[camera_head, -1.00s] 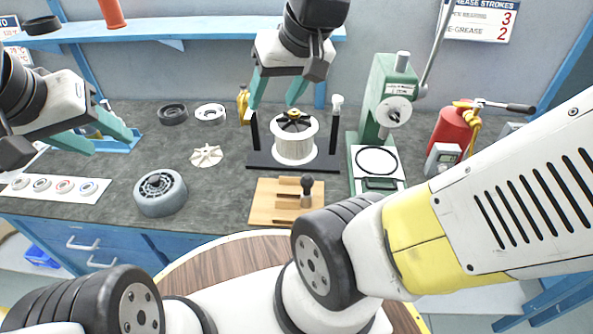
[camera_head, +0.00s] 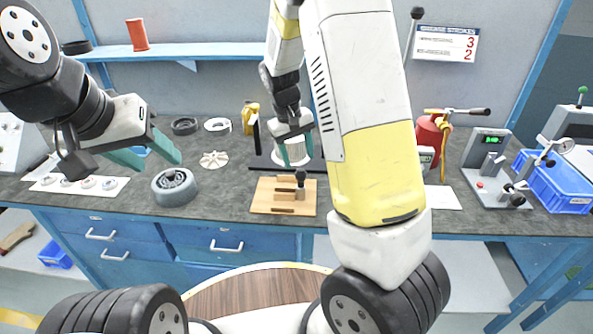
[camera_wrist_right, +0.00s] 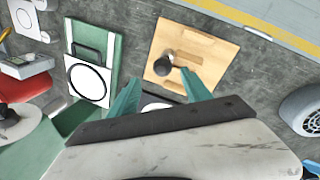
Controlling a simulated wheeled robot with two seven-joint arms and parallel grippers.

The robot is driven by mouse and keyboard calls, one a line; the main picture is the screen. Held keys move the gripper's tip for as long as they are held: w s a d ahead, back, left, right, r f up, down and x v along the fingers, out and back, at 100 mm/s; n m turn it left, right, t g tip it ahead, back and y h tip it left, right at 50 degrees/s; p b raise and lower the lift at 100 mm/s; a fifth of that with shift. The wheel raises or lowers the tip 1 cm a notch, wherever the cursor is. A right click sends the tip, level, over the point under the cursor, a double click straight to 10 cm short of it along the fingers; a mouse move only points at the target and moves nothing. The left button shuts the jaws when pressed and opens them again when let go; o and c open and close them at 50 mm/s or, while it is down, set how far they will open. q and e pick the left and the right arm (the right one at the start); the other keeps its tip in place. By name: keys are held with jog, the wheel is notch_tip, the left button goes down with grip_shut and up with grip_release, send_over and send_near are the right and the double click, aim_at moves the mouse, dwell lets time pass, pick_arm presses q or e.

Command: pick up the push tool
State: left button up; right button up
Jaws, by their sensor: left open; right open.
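The push tool, a dark knobbed handle (camera_head: 300,178), stands upright on a light wooden block (camera_head: 263,201) on the bench. In the right wrist view its round black knob (camera_wrist_right: 163,64) is seen from above on the wooden block (camera_wrist_right: 205,38), just beyond the fingertips. My right gripper (camera_head: 296,153) is open and empty, above and behind the block in the head view; its teal fingers (camera_wrist_right: 162,88) also show in the right wrist view, apart from the knob. My left gripper (camera_head: 160,163) is open and empty over the left of the bench, near the grey wheel-like part (camera_head: 174,186).
A white spool (camera_head: 298,157) on a dark stand is partly hidden behind my right gripper. A green press (camera_wrist_right: 96,50) stands beside the block, hidden by my right arm in the head view. A white strip with several rings (camera_head: 108,184) lies at left. A shelf (camera_head: 200,50) spans behind.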

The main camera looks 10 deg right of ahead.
aim_at(300, 169)
jog(key=f, duration=0.4)
jog(key=d+f, duration=0.1)
jog(key=f, duration=0.2)
jog(key=shift+f, duration=0.1)
jog(key=shift+c, duration=0.5)
jog(key=shift+w, duration=0.1)
grip_shut()
